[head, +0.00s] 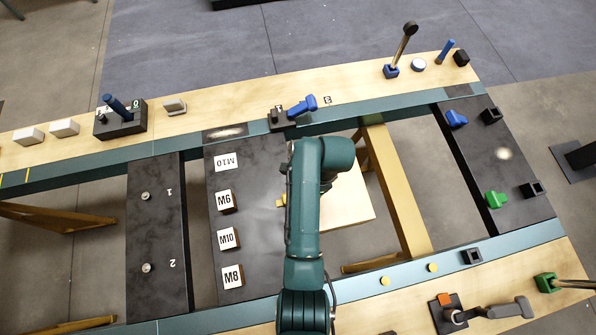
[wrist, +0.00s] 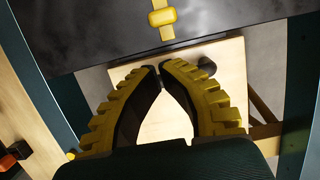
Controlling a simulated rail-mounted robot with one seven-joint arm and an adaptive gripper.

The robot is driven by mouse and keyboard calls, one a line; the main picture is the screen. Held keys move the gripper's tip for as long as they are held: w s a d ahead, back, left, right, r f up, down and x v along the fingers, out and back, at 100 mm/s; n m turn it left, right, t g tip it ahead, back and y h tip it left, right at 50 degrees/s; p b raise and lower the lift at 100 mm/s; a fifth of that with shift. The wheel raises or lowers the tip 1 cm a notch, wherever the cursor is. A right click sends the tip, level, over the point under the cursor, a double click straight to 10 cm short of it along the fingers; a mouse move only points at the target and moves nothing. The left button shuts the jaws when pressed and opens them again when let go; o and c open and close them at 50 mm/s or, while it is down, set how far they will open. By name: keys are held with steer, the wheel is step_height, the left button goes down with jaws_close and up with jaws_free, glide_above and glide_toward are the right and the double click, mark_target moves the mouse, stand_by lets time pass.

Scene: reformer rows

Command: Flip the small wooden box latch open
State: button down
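A pale wooden panel or box (head: 345,203) lies beside the dark panel, partly hidden by my arm; its pale surface (wrist: 228,70) also shows behind my fingers in the wrist view. A bit of yellow (head: 280,200) shows there beside my arm in the head view. My gripper (wrist: 160,68) has its tips almost together, with nothing seen between them. In the head view my arm hides it. I cannot tell the latch's position.
A dark panel (head: 262,165) carries several labelled blocks. A blue-handled clamp (head: 302,105) stands on the far rail. A small dark round piece (wrist: 206,66) is near the right finger. Another dark panel (head: 500,155) holds blue and green pieces. An ochre crossbar (head: 398,190) stands right of my arm.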

mark_target(286, 201)
steer(key=b+x, duration=0.2)
steer(key=x, duration=0.8)
steer(key=shift+w, duration=0.1)
